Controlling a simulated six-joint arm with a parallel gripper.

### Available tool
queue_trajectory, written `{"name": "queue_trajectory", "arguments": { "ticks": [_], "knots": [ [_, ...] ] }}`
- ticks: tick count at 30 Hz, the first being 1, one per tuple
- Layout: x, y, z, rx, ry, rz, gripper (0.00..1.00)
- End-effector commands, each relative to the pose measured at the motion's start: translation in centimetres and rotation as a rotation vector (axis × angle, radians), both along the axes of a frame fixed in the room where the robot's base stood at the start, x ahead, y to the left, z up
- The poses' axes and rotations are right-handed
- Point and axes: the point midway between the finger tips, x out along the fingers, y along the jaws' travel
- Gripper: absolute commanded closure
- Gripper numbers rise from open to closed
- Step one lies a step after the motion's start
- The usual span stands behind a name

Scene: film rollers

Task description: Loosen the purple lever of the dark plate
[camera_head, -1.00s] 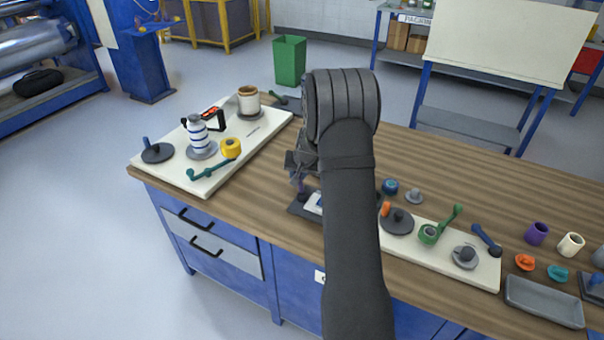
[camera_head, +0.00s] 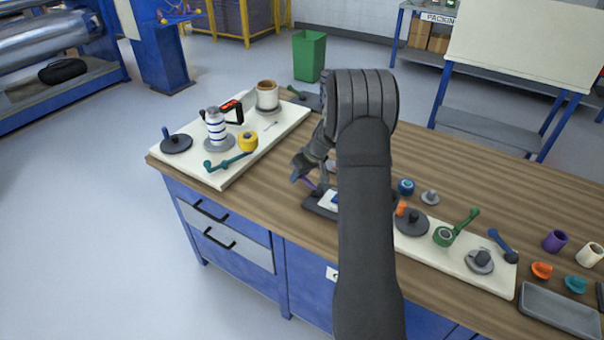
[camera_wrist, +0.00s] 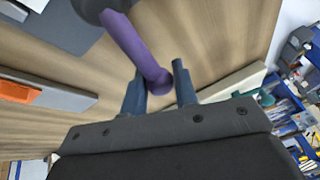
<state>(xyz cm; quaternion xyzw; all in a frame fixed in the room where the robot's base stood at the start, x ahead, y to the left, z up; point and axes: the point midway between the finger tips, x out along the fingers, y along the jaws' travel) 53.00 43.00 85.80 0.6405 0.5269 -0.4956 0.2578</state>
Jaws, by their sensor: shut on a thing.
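The dark plate (camera_head: 318,204) lies on the wooden bench near its front edge, partly hidden behind my arm. The purple lever (camera_wrist: 130,42) fills the upper middle of the wrist view; its pivot end joins a dark round hub on the plate and its knob end reaches toward my fingers. My gripper (camera_wrist: 159,82) is shut on the lever's knob end, which sits between the two dark blue-grey fingers. In the head view my gripper (camera_head: 303,172) is low over the plate's left side.
A white board (camera_head: 222,177) with a striped roller, yellow roll and teal lever lies to the left. Another white board (camera_head: 440,256) with a green lever and grey discs lies to the right. A grey tray (camera_head: 560,312) stands at the right front. Bare bench lies behind the plate.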

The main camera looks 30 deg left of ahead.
Motion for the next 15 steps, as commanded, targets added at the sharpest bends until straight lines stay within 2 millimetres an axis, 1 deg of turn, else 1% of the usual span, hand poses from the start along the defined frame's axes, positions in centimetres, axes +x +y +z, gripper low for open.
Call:
{"name": "queue_trajectory", "arguments": {
  "ticks": [6,15],
  "knots": [
    [-0.25,0.03,0.01,0.000,-0.001,0.037,1.00],
    [-0.28,0.02,0.01,0.000,-0.001,0.043,1.00]
  ]
}}
